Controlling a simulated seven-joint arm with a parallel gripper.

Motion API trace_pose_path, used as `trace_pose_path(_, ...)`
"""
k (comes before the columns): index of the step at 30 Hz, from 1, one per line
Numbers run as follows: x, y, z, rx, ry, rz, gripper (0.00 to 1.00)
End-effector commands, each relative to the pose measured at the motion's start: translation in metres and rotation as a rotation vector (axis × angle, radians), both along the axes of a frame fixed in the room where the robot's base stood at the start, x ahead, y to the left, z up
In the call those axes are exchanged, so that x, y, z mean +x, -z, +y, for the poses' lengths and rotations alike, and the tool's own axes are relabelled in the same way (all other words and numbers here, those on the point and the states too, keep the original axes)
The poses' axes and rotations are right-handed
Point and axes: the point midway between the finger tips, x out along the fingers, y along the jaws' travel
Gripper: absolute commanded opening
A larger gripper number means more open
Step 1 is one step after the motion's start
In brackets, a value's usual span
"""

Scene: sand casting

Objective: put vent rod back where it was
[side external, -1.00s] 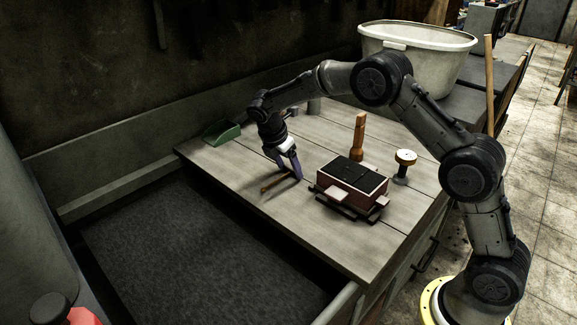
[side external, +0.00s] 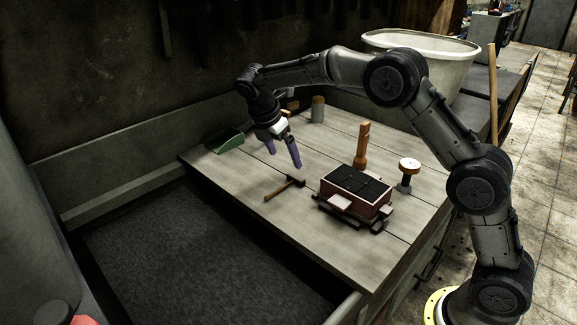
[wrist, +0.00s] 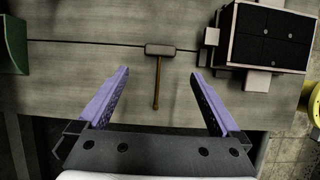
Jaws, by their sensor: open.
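My gripper (side external: 284,157) is open and empty, raised above the wooden bench. In the wrist view its two purple fingers (wrist: 160,73) stand wide apart. A small hammer-shaped tool (side external: 284,188) with a dark head and thin wooden handle lies flat on the bench below the gripper. In the wrist view the tool (wrist: 157,72) lies between and beyond the fingers, not touching them. I cannot make out a separate vent rod. A red moulding box (side external: 357,190) with a black, holed top stands right of the tool; it also shows in the wrist view (wrist: 268,38).
A green scoop (side external: 226,141) lies at the bench's left edge. A grey cylinder (side external: 318,109) stands behind the gripper. An upright wooden tool (side external: 361,147) and a round-topped tool (side external: 409,168) stand behind the box. A white tub (side external: 440,60) is farther back.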

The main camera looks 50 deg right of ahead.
Motion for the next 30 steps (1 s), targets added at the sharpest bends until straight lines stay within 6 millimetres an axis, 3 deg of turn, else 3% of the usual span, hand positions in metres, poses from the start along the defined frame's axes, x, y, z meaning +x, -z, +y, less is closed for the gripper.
trace_pose_path(4, 0.0, -0.019, 0.008, 0.001, -0.001, -0.001, 1.0)
trace_pose_path(14, -0.001, -0.03, 0.012, 0.002, 0.004, -0.002, 1.0)
trace_pose_path(17, -0.01, -0.041, 0.011, 0.017, 0.04, -0.033, 1.0)
trace_pose_path(20, -0.032, -0.063, 0.01, 0.053, 0.13, -0.101, 1.0)
trace_pose_path(23, -0.068, -0.088, 0.01, 0.109, 0.266, -0.192, 1.0)
trace_pose_path(30, -0.167, -0.123, 0.011, 0.276, 0.633, -0.402, 1.0)
